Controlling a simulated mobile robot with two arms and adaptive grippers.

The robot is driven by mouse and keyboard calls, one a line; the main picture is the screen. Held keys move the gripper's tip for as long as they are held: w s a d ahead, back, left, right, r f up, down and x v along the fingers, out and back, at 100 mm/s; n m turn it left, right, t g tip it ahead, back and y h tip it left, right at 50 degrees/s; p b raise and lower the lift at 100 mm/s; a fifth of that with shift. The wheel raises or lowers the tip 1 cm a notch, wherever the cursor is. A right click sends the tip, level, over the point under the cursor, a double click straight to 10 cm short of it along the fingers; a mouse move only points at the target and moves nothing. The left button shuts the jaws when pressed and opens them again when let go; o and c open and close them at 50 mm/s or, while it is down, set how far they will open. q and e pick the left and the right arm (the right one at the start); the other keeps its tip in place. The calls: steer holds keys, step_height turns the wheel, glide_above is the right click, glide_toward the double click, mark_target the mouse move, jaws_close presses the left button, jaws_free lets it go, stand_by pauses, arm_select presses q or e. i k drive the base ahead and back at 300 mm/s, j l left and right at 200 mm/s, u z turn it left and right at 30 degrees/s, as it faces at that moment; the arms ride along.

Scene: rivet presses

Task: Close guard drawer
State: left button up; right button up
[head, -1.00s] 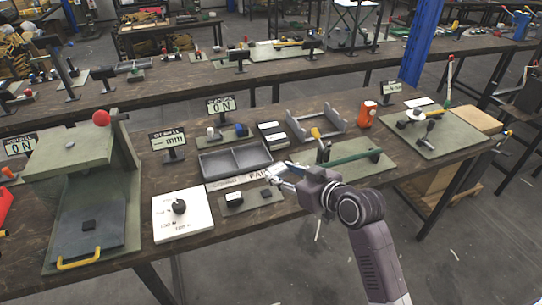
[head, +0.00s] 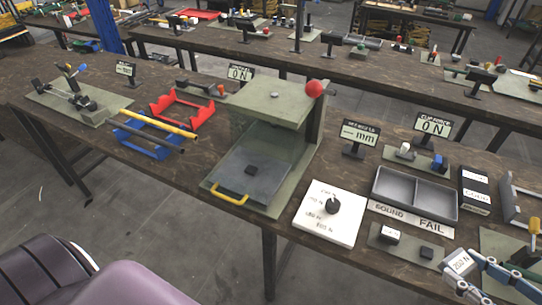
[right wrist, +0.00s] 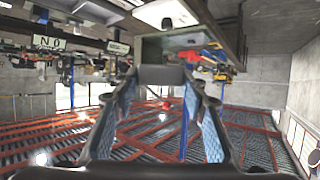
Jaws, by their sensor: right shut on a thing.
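The guard drawer is a dark grey slab (head: 262,183) with a yellow handle (head: 230,199) at its front. It lies on the green base of a press (head: 283,102) with a red knob (head: 315,88) on top. My right gripper (head: 468,272) is at the lower right, well away from the drawer. It is shut on a white block (head: 459,262) with a printed label. The fingers also show in the right wrist view (right wrist: 167,92). My left gripper is not in view.
A white board (head: 327,225) with a black knob stands right of the press. A two-part grey tray (head: 414,196) and a small block plate (head: 405,245) lie farther right. Blue (head: 152,138) and red (head: 182,110) brackets with a yellow bar are left of the press.

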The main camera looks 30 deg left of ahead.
mark_target(252, 168)
steer(key=i+u, duration=0.15)
steer(key=u, duration=0.25)
steer(key=i+l+u, duration=0.1)
steer(key=u, duration=0.35)
steer(key=i+l+u, duration=0.1)
steer(key=u, duration=0.3)
